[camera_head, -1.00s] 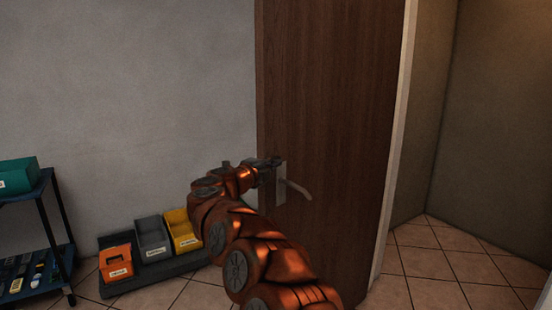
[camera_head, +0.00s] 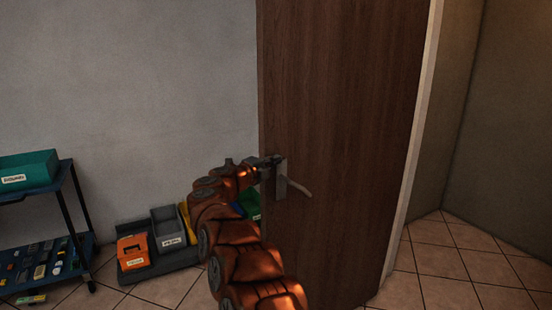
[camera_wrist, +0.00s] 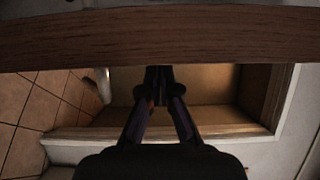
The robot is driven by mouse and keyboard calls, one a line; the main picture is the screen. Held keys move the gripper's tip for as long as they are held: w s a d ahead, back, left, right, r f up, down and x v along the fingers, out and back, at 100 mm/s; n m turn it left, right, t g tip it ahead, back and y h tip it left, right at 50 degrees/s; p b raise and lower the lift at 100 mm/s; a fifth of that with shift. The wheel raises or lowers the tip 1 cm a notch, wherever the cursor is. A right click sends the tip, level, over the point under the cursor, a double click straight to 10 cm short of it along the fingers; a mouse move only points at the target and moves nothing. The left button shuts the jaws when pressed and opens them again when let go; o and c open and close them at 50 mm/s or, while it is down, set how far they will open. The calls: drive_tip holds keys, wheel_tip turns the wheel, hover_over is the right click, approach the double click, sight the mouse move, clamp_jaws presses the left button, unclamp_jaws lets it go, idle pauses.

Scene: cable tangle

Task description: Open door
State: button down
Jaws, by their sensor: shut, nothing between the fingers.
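The brown wooden door (camera_head: 345,120) stands in the middle of the head view, with its free edge on the left. It appears ajar, but I cannot tell how far. A silver lever handle (camera_head: 296,187) sits near that edge, on a plate facing me. My gripper (camera_head: 270,162) is at the door's left edge, just left of the handle plate; contact cannot be told. In the wrist view a wooden band (camera_wrist: 220,32) crosses the top, and my gripper (camera_wrist: 158,75) is shut and empty below it. A pale lever (camera_wrist: 102,86) shows left of the fingers.
A dark cart (camera_head: 70,200) with a teal bin (camera_head: 28,172) stands at far left. Orange (camera_head: 133,250) and grey (camera_head: 168,230) bins sit low by the wall, partly behind my arm. A white door frame (camera_head: 415,140) is on the right. Tiled floor (camera_head: 455,275) right of it is clear.

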drive_tip(key=shift+w+a, duration=0.2)
drive_tip(key=shift+w, duration=0.05)
drive_tip(key=shift+a, duration=0.2)
drive_tip(key=shift+d, duration=0.15)
drive_tip(key=shift+s, duration=0.1)
